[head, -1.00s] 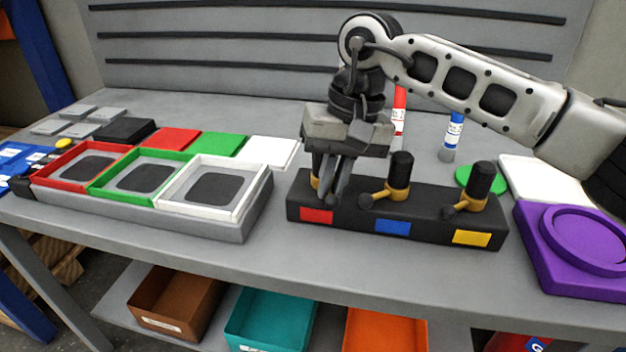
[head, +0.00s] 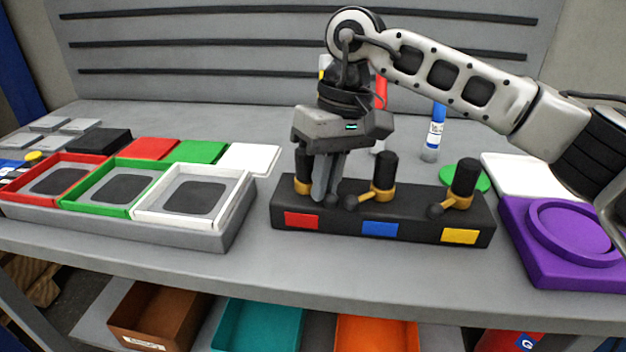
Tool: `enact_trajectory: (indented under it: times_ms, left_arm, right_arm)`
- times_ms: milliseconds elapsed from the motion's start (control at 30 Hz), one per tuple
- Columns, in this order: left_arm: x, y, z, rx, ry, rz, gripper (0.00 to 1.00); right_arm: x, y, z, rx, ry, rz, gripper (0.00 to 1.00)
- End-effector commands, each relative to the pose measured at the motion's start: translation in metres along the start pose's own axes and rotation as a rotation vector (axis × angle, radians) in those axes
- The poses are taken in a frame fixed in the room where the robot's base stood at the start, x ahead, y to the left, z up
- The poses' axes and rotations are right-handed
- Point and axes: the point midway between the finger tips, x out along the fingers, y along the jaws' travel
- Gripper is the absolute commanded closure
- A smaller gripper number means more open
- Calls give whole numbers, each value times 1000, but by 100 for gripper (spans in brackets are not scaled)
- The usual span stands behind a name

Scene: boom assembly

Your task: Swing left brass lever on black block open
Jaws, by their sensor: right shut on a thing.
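The black block (head: 340,231) stands on the grey table with red, blue and yellow labels on its front. The left brass lever (head: 303,187) is beside the red label; its brass collar and part of its black post show, while its arm is mostly hidden behind my fingers. My right gripper (head: 325,192) points down just right of that post and is shut on the lever's end. The middle brass lever (head: 368,195) and right brass lever (head: 452,204) point to the left and front. My left gripper is out of view.
A grey tray (head: 190,238) with red, green and white frames stands left of the block. A purple part (head: 530,255) lies close at its right. A blue-labelled bottle (head: 435,130) and green disc (head: 475,178) are behind it. Bins sit below.

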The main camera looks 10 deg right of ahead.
Motion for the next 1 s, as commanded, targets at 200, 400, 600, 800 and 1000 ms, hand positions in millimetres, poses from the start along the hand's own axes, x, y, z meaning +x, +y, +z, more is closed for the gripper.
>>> enact_trajectory:
  times_ms: [200,400,600,800,1000]
  left_arm:
    - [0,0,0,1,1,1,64]
    - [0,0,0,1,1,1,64]
    - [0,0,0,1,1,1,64]
    - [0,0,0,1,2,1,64]
    - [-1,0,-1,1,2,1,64]
  right_arm:
    - [6,2,7,-11,-31,1,100]
    - [6,2,7,-12,-32,1,100]
    - [5,2,7,-12,-31,1,67]
    - [4,2,5,-9,-24,1,62]
    - [-6,2,4,-7,-17,1,62]
